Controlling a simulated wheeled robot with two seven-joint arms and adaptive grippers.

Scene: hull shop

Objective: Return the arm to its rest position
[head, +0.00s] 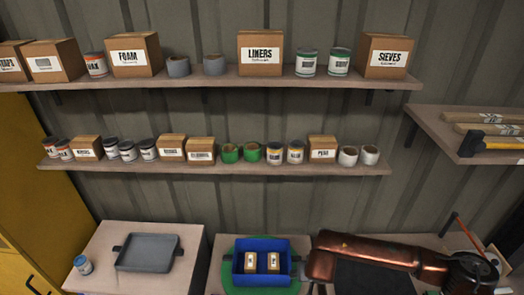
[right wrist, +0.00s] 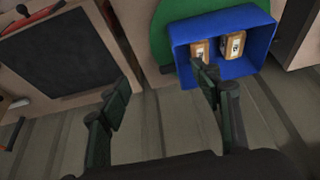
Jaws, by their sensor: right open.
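My right gripper (right wrist: 164,80) is open, with nothing between its dark fingers. The blue bin (head: 300,244) stands on a green round mat (head: 230,278) and holds two small tan boxes (head: 262,262). My left gripper is in neither view.
A grey tray (head: 146,254) and a small can (head: 83,265) stand on the left bench. Two wall shelves (head: 220,82) carry cartons, cans and rolls. A side shelf (head: 440,128) at right holds a hammer (head: 485,142). A dark panel (head: 370,280) lies below my arm.

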